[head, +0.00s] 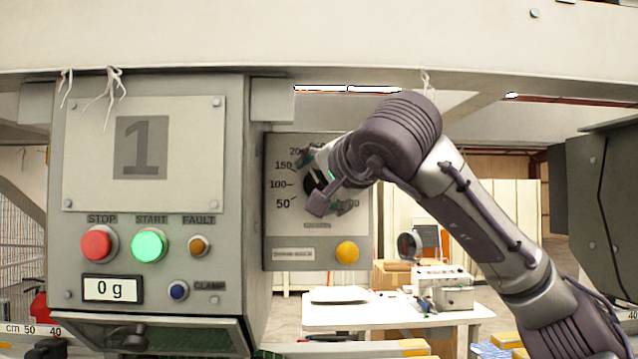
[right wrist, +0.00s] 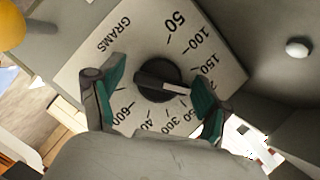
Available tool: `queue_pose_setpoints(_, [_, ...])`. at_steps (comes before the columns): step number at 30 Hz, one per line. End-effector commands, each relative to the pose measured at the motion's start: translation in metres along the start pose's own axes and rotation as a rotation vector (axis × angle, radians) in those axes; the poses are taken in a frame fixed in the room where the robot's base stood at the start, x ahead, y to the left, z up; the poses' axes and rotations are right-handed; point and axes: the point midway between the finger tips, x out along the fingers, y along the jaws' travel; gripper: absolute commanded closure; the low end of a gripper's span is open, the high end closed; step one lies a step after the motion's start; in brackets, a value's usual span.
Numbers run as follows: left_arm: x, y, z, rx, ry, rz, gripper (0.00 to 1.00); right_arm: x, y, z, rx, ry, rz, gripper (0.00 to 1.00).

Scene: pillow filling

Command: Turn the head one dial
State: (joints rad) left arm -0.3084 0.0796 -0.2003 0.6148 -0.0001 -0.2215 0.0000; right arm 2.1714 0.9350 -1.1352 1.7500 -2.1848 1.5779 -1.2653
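The head one dial is a black round knob with a raised bar grip on a pale plate (head: 283,225) marked in grams, right of the panel with the big 1. In the right wrist view the knob (right wrist: 158,80) faces the camera; its bar lies nearly level, one end towards the finger on the right. The exact mark it points at is hard to tell. My right gripper (head: 318,183) is at the dial and hides part of it. In the right wrist view its green-padded fingers (right wrist: 156,101) are spread on either side of the knob, with gaps. My left gripper is not in view.
A yellow button (head: 347,252) sits below the dial. A white table (head: 385,317) stands behind.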

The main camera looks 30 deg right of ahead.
Motion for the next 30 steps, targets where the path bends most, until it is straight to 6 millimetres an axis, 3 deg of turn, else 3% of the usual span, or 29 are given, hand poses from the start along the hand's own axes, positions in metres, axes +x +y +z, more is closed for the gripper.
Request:
queue_pose_setpoints(2, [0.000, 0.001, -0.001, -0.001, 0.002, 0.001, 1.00, 0.000, 0.000, 0.000, 0.000, 0.000, 0.000, 0.41])
queue_pose_setpoints(9, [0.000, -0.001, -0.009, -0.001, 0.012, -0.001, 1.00, 0.000, 0.000, 0.000, 0.000, 0.000, 0.000, 0.81])
queue_pose_setpoints(20, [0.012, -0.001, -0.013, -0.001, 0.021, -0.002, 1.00, 0.001, 0.003, 0.002, 0.055, -0.002, -0.022, 0.82])
queue_pose_setpoints(30, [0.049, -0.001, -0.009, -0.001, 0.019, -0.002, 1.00, 0.002, 0.006, 0.004, 0.285, -0.003, -0.118, 0.82])
